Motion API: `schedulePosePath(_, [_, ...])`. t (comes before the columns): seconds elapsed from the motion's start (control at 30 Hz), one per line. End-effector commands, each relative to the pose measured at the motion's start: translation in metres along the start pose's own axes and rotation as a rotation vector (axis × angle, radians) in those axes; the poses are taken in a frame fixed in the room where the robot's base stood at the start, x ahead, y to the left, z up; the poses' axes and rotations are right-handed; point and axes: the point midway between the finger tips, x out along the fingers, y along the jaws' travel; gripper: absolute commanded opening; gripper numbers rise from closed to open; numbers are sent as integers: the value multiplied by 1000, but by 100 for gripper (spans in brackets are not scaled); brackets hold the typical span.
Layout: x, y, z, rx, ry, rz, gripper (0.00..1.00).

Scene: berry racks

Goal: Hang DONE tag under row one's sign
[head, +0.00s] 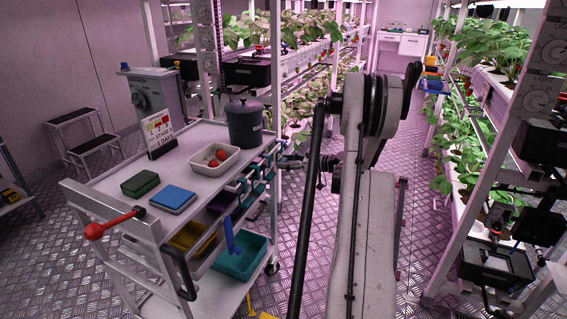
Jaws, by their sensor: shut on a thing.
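My arm rises through the middle of the head view and folds back behind its own elbow. My gripper (292,161) appears small and dark just left of the arm, beside the cart's right end. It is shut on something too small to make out. I cannot pick out a DONE tag by its lettering. Pale panels with dials and print, one of them a sign-like panel (537,97), are on the right rack's post. I cannot read a row number on them.
A red-ended handle (95,231) sticks out. Berry racks line both sides; the plate floor (425,215) between them is clear.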

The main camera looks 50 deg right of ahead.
Motion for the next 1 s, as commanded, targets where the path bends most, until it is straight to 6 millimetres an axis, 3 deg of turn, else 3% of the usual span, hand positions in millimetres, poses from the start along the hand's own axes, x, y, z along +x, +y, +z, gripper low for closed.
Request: schedulePosePath(1.0, [-43, 0, 9, 0, 0, 1, 18])
